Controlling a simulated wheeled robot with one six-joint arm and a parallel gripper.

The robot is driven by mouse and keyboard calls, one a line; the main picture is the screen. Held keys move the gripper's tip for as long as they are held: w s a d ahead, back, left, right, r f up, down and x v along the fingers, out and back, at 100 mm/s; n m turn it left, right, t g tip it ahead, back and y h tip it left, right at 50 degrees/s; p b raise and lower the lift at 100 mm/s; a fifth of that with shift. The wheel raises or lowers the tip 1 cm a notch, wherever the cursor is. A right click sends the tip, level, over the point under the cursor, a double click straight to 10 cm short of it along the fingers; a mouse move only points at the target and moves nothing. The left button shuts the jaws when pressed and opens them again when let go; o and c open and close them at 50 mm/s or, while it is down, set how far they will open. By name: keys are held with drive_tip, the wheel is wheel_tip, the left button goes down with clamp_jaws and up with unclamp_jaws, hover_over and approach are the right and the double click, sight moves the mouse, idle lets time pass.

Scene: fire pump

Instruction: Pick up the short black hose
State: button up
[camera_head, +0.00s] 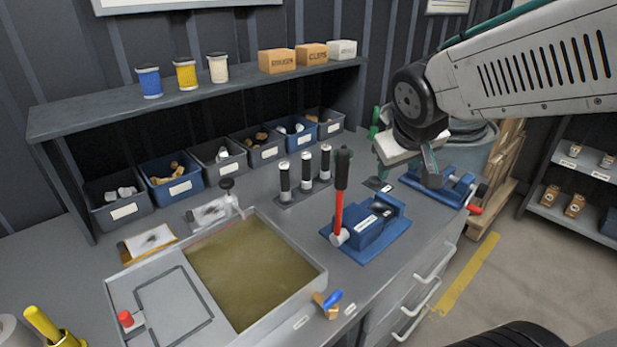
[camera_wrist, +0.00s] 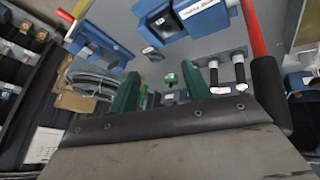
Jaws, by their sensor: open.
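Three upright black cylinders with pale ends stand in a row on a small dark base on the bench: a left one (camera_head: 285,181), a middle one (camera_head: 307,171) and a right one (camera_head: 325,162). They look like short hose pieces, but I cannot tell which is the short black hose. Black cylinders with pale ends (camera_wrist: 239,70) also show in the wrist view, right of my fingers. My gripper (camera_wrist: 160,68) has two green fingers, apart and with nothing held between them. In the head view, my wrist is over the bench's right end, away from the cylinders.
A blue pump (camera_head: 370,232) with an upright red, black-gripped lever (camera_head: 340,195) stands in front of the cylinders. A blue device (camera_head: 455,187) is under my wrist. Several parts bins (camera_head: 215,160) line the back beneath a shelf (camera_head: 200,95). A tray of murky liquid (camera_head: 255,265) is front left.

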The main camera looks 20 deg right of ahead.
drive_tip(key=w+d+f+n+t, duration=0.1)
drive_tip(key=w+d+t, duration=0.15)
drive_tip(key=w, duration=0.75)
drive_tip(key=n+t+y, duration=0.4)
drive_tip(key=n+y, duration=0.1)
drive_tip(key=y, duration=0.1)
approach(310, 169)
drive_tip(key=w+d+r, duration=0.2)
drive_tip(key=w+d, duration=0.3)
drive_tip(key=a+f+n+g+y, duration=0.1)
drive_tip(key=a+f+y, duration=0.1)
drive_tip(key=a+f+n+y, duration=0.1)
drive_tip(key=a+f+y, duration=0.1)
drive_tip(key=f+y, duration=0.1)
drive_tip(key=shift+w+g+y, duration=0.15)
drive_tip(key=shift+g+y, duration=0.15)
drive_tip(key=shift+g, duration=0.05)
drive_tip(key=x, duration=0.2)
drive_tip(key=shift+w+a, duration=0.15)
drive_tip(key=shift+a, duration=0.2)
drive_tip(key=x, duration=0.5)
drive_tip(key=shift+w+r, duration=0.15)
drive_tip(key=shift+w, duration=0.05)
clamp_jaws()
